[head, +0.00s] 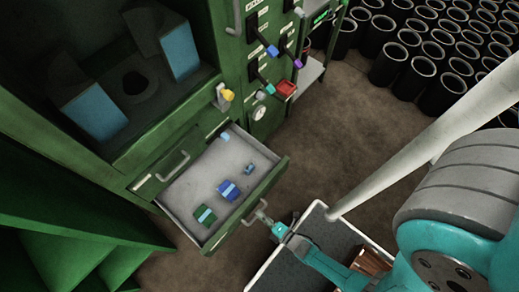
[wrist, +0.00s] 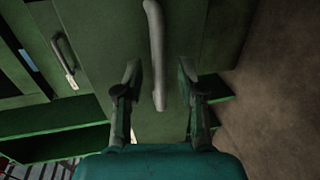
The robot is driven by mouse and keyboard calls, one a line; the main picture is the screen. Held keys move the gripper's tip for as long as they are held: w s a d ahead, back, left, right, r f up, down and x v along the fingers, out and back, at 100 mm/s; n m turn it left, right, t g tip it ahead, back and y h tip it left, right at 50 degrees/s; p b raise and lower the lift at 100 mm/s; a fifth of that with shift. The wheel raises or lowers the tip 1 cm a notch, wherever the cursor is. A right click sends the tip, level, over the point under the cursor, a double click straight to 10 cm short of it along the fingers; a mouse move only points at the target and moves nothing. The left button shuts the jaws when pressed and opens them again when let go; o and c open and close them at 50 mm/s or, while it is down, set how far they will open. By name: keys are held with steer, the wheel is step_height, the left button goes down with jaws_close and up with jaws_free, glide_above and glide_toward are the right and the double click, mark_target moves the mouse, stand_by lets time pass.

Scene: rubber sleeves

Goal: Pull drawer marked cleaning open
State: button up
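A drawer (head: 170,199) of the green cabinet stands pulled out, with green, blue and small blue items inside. I cannot read a cleaning mark on it. Its pale handle (head: 260,209) is on the front panel; in the wrist view the handle (wrist: 156,50) runs up between my fingers. My gripper (head: 272,223) is at the drawer front by this handle. In the wrist view my gripper (wrist: 159,72) is open, one finger on each side of the handle, with gaps showing on both sides.
A white-rimmed grey bin (head: 266,262) is below my gripper. A closed drawer's handle (head: 173,166) is left of the open drawer. Black sleeves (head: 388,64) stand at the back right. Brown floor (head: 335,130) between is clear.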

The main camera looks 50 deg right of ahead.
steer(key=shift+v, duration=0.75)
steer(key=shift+s+a, duration=0.2)
steer(key=shift+v, duration=0.95)
steer(key=shift+s+d+f, duration=0.15)
steer(key=shift+s+f, duration=0.05)
steer(key=shift+f, duration=0.1)
steer(key=f+v, duration=0.1)
steer(key=v, duration=0.7)
steer(key=shift+s+f, duration=0.35)
steer(key=shift+s, duration=0.2)
